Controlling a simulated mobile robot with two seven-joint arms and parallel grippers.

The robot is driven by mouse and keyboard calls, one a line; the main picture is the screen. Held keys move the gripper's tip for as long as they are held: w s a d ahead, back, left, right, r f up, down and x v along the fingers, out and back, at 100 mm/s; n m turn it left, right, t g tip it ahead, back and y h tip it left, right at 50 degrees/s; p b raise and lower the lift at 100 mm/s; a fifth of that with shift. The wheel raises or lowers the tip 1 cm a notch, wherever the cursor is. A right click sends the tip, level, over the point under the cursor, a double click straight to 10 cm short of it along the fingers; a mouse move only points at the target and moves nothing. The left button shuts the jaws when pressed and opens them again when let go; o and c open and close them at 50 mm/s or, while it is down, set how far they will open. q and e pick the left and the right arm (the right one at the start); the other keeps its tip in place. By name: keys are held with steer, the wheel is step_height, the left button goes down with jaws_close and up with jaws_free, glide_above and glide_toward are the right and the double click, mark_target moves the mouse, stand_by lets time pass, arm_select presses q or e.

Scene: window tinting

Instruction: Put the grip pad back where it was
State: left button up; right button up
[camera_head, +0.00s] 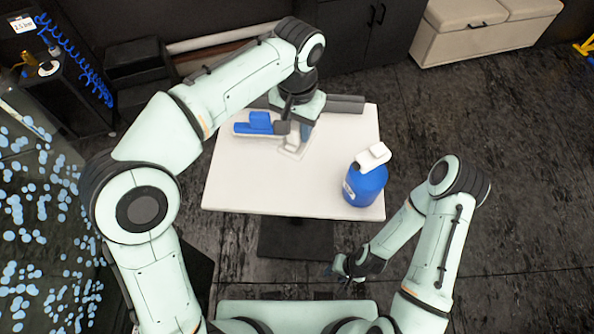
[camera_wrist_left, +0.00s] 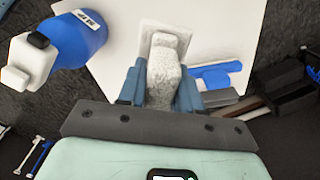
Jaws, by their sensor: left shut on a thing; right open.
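The grip pad, a pale block with a flat white plate at its end, shows in the head view (camera_head: 292,148) near the middle of the white table (camera_head: 235,185). My left gripper (camera_head: 295,127) is above it and shut on its block. The left wrist view shows the grip pad (camera_wrist_left: 166,58) between the two blue-grey fingers of my left gripper (camera_wrist_left: 160,88). I cannot tell whether the plate touches the table. My right gripper (camera_head: 347,268) is open and empty, in front of the table and off its edge.
A blue bottle with a white top (camera_head: 365,183) stands at the table's front right. A blue tool (camera_head: 258,124) lies just left of the grip pad. A dark grey bar (camera_head: 345,104) is at the back edge. The table's front left is clear.

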mark_target(297, 143)
arm_select(q)
step_height(297, 143, down, 18)
steer(key=shift+s+r+b, duration=0.15)
steer(key=shift+r+b, duration=0.1)
steer(key=shift+b, duration=0.9)
arm_select(e)
steer(key=s+f, duration=0.2)
steer(key=f, duration=0.1)
steer(key=shift+s+f, duration=0.3)
steer(key=shift+s, duration=0.05)
arm_select(q)
steer(key=o, duration=1)
steer(key=shift+o, duration=0.2)
step_height(297, 143, up, 12)
steer(key=shift+r+p, duration=0.1)
steer(key=shift+p, duration=0.75)
arm_select(e)
steer(key=shift+w+r, duration=0.7)
steer(key=shift+r, duration=0.3)
